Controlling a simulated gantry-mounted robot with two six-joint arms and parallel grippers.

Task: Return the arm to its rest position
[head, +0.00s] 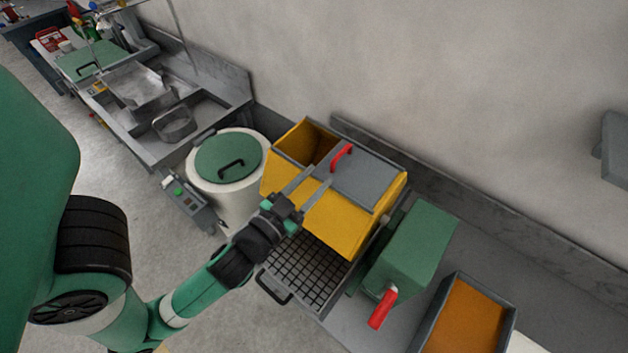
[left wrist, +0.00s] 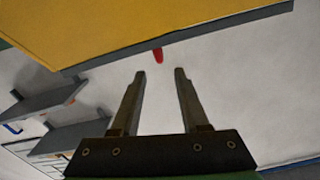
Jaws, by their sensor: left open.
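My left arm comes in from the left in the head view. Its gripper (head: 320,177) is open, with two grey fingers reaching in front of the yellow box (head: 338,222). Nothing shows between the fingers. In the left wrist view the open gripper (left wrist: 159,73) points toward a red handle (left wrist: 158,54), with a gap between them. In the head view the red handle (head: 341,156) stands on the grey lid (head: 358,178), which covers the right part of the box. The left part is open and looks dark inside. My right gripper is not in view.
A black mesh tray (head: 305,272) lies below the yellow box. A white drum with a green lid (head: 228,157) stands to the left. A green machine with a red handle (head: 415,248) and an orange-filled bin (head: 465,318) are to the right. The wall is behind.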

